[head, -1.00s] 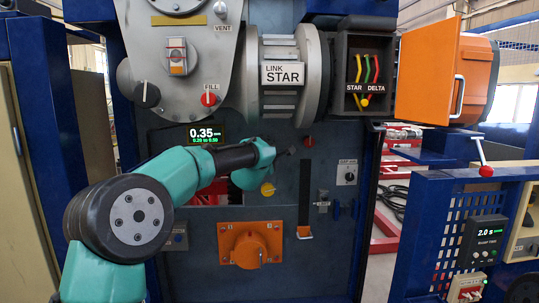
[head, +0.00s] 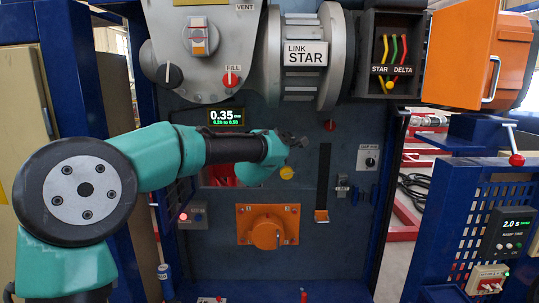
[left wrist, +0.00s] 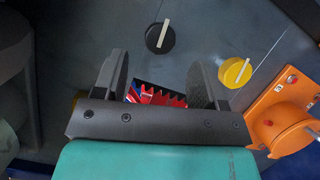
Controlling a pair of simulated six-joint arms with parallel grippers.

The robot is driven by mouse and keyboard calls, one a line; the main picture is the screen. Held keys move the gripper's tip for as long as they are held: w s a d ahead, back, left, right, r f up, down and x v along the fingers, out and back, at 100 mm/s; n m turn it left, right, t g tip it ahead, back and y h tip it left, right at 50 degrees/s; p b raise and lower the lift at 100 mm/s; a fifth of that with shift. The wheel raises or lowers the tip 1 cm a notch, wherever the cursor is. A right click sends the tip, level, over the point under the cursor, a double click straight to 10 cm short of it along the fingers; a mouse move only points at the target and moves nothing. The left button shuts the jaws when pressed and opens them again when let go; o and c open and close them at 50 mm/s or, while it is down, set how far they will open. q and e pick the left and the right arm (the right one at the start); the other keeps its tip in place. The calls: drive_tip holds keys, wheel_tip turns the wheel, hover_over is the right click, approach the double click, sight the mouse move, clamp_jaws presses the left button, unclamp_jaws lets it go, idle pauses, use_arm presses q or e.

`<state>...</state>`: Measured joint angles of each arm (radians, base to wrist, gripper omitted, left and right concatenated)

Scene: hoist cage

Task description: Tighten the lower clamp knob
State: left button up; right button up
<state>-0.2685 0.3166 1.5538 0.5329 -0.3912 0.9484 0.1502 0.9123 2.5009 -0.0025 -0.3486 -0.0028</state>
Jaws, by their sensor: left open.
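The lower clamp knob appears to be the yellow knob (head: 287,172) on the dark panel. It also shows in the left wrist view (left wrist: 235,72) with a pale bar across its face. My left gripper (head: 297,143) is at the panel just above this knob in the head view. In the left wrist view its two fingers (left wrist: 157,78) are apart with nothing between them. The yellow knob is outside the right finger, not in the jaws. My right gripper is not in view.
A black knob (left wrist: 160,38) with a pale bar is beyond the fingers. A red toothed part (left wrist: 155,96) shows between them. An orange rotary switch (head: 268,226) is below the yellow knob. A slotted lever (head: 322,190) stands to the right. A display (head: 226,117) reads 0.35.

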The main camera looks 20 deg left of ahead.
use_arm(q)
drive_tip(key=s, duration=0.9)
drive_tip(key=shift+a+f, duration=0.2)
drive_tip(key=shift+f, duration=0.1)
drive_tip(key=s+f+m+g+h, duration=0.2)
drive_tip(key=f+m+g, duration=0.75)
drive_tip(key=f, duration=3.15)
drive_tip(key=s+d+f+m+g, duration=0.1)
drive_tip(key=s+f+m+g, duration=0.7)
drive_tip(key=s+f, duration=1.6)
drive_tip(key=s, duration=0.3)
drive_tip(key=shift+d+f+m+h, duration=0.15)
drive_tip(key=shift+f+m+h, duration=0.15)
drive_tip(key=shift+m+h, duration=0.1)
